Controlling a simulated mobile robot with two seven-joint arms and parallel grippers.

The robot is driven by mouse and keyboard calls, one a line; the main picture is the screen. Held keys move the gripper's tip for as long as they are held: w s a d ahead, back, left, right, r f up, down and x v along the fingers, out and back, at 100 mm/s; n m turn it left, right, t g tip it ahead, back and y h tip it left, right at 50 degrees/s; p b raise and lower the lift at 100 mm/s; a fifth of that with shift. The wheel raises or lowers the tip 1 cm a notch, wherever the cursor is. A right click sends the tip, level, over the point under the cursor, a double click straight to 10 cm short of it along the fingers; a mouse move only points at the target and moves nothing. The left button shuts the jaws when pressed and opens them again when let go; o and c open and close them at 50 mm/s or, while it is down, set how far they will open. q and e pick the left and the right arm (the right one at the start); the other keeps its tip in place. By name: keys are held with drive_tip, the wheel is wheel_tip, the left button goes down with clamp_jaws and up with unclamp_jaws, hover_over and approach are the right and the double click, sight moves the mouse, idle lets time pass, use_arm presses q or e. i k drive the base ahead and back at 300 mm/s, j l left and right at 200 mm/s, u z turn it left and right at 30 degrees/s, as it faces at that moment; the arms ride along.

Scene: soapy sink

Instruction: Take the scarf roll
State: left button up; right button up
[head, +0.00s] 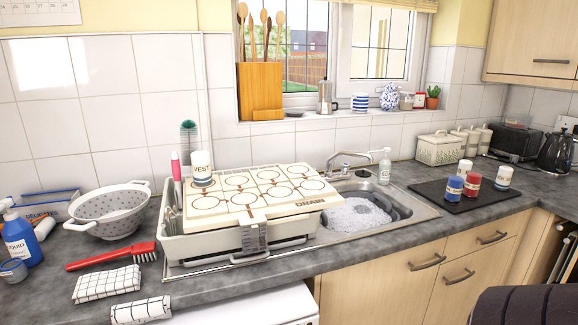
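I cannot read the word "scarf" on anything. A white cylinder with a dark band lettered "VEST" (202,168) stands upright at the left back of a cream board (265,190) with printed circles and the word "DRAIN". On a black mat (447,197) at the right stand several similar short rolls or cylinders: a blue one (454,187), a red one (473,184), a white one with a dark band (503,178) and a paler one (464,168) behind. Their lettering is too small to read.
The board lies over a white dish rack (180,247) beside the sink, which holds suds (352,220). A colander (110,211), a red brush (112,256), checked cloths (107,284) and a blue bottle (20,240) are at left. The tap (346,160) rises behind the sink.

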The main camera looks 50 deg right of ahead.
sight(472, 184)
drive_tip(key=z, duration=2.75)
drive_tip(key=i+l+u, duration=0.1)
drive_tip(key=u, duration=0.85)
drive_tip(key=i+l+u, duration=0.15)
drive_tip(key=l+u, duration=0.2)
drive_tip(key=i+l+u, duration=0.1)
drive_tip(key=l+u, duration=0.6)
drive_tip(key=l, duration=0.5)
drive_tip(key=l+u, duration=0.15)
drive_tip(key=l, duration=1.6)
